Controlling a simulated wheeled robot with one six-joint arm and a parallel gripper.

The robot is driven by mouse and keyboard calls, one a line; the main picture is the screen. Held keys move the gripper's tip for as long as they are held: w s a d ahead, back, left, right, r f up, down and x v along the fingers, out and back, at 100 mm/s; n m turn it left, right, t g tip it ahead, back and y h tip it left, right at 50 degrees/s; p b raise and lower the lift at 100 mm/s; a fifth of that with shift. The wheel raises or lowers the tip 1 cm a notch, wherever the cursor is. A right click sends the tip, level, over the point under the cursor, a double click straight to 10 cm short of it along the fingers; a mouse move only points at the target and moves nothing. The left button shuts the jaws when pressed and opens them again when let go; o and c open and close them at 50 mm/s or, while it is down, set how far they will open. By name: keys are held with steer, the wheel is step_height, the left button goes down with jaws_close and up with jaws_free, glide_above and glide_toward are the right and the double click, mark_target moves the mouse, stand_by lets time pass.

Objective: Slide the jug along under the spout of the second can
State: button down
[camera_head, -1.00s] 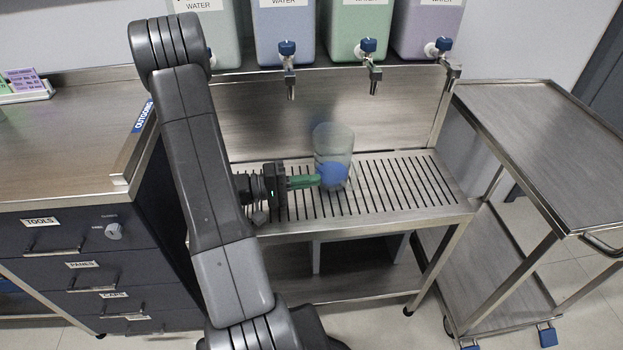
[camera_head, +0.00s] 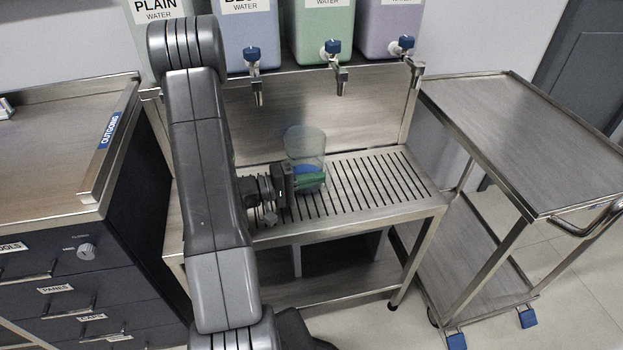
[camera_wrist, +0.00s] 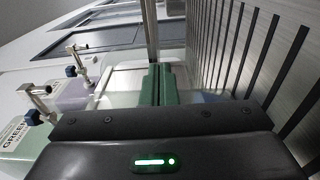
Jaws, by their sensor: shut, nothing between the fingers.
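The clear jug (camera_head: 304,146) stands upright on the slotted drip rack, with a blue patch low on its side. It is right of the spout (camera_head: 258,92) of the second can (camera_head: 250,40), the blue one, and left of the green can's spout (camera_head: 341,82). My gripper (camera_head: 324,180) is low over the rack, its green fingers shut and empty. They overlap the jug's lower part in the head view; whether they touch it I cannot tell. The closed fingers (camera_wrist: 160,85) also show in the wrist view, with a pale see-through shape around them.
The drip rack (camera_head: 385,185) is clear to the right of the jug. The green can (camera_head: 322,35) and purple can (camera_head: 388,30) stand on the shelf above. A steel trolley (camera_head: 530,140) is at the right. A drawer cabinet (camera_head: 60,255) is at the left.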

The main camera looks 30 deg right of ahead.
steer(key=shift+s+f+b, duration=0.2)
steer(key=shift+s+b, duration=0.6)
steer(key=shift+b, duration=0.3)
steer(key=shift+s+r, duration=0.2)
steer(key=shift+s, duration=0.15)
steer(key=shift+w, duration=0.1)
